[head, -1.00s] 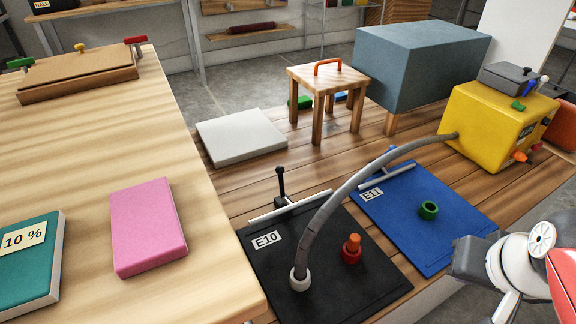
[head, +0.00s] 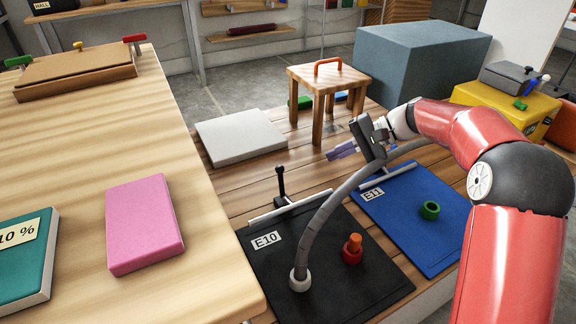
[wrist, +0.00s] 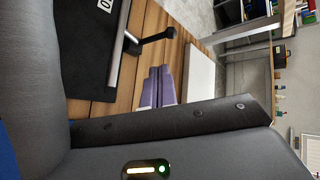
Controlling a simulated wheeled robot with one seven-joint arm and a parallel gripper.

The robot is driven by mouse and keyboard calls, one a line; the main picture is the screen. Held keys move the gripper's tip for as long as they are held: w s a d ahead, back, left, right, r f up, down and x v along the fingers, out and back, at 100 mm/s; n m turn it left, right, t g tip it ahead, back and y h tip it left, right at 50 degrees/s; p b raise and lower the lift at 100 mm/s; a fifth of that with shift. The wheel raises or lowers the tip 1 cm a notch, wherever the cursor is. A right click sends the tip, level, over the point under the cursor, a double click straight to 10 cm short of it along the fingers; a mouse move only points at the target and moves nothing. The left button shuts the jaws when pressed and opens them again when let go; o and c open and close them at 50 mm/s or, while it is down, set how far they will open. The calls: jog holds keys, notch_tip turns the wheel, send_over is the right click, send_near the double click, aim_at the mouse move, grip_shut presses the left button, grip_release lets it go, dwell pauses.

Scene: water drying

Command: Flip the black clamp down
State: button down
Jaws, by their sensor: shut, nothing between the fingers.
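The black clamp (head: 281,183) stands upright at the back edge of the black mat (head: 340,272) labelled E10, by a pale bar. In the wrist view the black clamp (wrist: 150,40) sticks out sideways from the bar, its knob near the fingers. My gripper (head: 332,155) has purple fingers that are together and empty. It hovers to the right of the black clamp and apart from it, pointing left. In the wrist view the fingers (wrist: 158,75) show past the dark gripper body.
A grey hose (head: 318,222) arches from a white socket on the black mat under my arm. The blue mat (head: 405,240) carries a green ring. A wooden stool (head: 327,82) and a white slab (head: 240,137) stand behind.

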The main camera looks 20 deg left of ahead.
aim_at(283, 187)
jog(key=w+a+f+g+y, duration=0.2)
jog(key=w+a+f+y, duration=0.1)
jog(key=w+a+f, duration=0.1)
jog(key=shift+w+a+f, duration=0.25)
jog(key=shift+a+f, duration=0.6)
jog(key=shift+f, duration=0.05)
jog(key=x, duration=1)
jog(key=shift+s+d+r, duration=0.55)
jog(key=shift+s, duration=0.2)
jog(key=shift+s+d+r, duration=0.5)
jog(key=shift+s+d, duration=0.1)
jog(key=shift+s, duration=0.2)
jog(key=shift+f+b, duration=0.1)
jog(key=shift+b, duration=0.25)
jog(key=shift+s+d+y+b, duration=0.2)
jog(key=shift+y+b, duration=0.1)
jog(key=shift+b, duration=0.25)
